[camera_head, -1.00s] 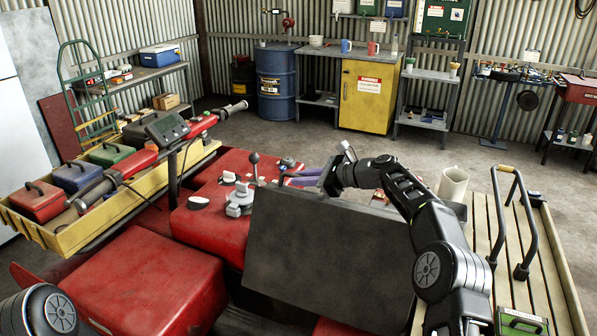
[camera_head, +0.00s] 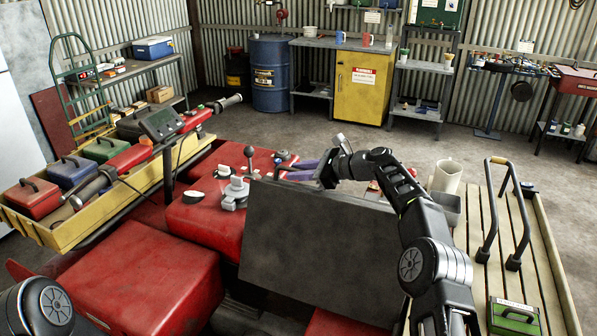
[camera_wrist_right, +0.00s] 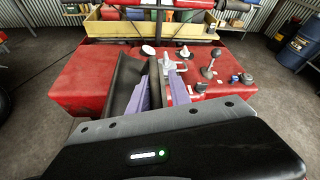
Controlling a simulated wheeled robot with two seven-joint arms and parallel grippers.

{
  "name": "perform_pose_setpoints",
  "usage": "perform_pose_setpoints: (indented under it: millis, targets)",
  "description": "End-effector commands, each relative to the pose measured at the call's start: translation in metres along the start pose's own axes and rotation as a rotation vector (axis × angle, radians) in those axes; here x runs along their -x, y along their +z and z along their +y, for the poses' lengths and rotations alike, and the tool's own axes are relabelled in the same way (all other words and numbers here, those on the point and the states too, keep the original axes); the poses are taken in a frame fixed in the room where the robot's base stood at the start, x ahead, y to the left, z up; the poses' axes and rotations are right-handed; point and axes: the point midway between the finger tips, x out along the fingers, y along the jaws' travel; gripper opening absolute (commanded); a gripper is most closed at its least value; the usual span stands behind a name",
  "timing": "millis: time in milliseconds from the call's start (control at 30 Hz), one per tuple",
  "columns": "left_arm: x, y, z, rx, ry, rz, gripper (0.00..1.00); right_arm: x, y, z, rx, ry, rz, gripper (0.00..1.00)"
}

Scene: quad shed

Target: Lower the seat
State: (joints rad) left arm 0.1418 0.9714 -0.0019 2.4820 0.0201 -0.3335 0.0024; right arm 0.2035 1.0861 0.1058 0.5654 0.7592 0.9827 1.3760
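The seat (camera_head: 315,255) is a flat dark panel, raised and steeply tilted over the red quad body in the head view. Its dark edge (camera_wrist_right: 128,75) shows left of centre in the right wrist view. My right gripper (camera_head: 300,170) is on the far side of the seat's upper edge, pointing left, with purple fingers. In the right wrist view the fingers (camera_wrist_right: 160,90) stand apart, with a gap between them. The left finger is close beside the seat; I cannot tell whether it touches. My left gripper is out of view; only part of that arm shows at bottom left.
Red quad bodywork (camera_head: 140,280) lies left of the seat. A lever (camera_head: 249,158) and grey knobs stand beyond it. A yellow tray (camera_head: 70,230) with toolboxes and handlebars is at left. A slatted rack (camera_head: 515,235) with a rail, a jug (camera_head: 448,176) and a green box (camera_head: 515,316) is at right.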

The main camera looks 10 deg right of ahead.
Motion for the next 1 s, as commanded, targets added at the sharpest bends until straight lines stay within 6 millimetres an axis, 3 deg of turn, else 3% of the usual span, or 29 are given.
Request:
perform_pose_setpoints:
  millis: [267, 633, 1000]
  targets:
    - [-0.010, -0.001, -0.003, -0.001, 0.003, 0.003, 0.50, 0.017, -0.002, -0.002, 0.000, -0.005, 0.000, 0.22]
    - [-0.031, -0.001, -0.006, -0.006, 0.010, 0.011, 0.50, 0.074, -0.002, -0.003, 0.002, -0.010, 0.001, 0.22]
    - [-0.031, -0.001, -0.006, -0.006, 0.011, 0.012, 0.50, 0.081, 0.001, -0.002, 0.001, -0.008, 0.001, 0.22]
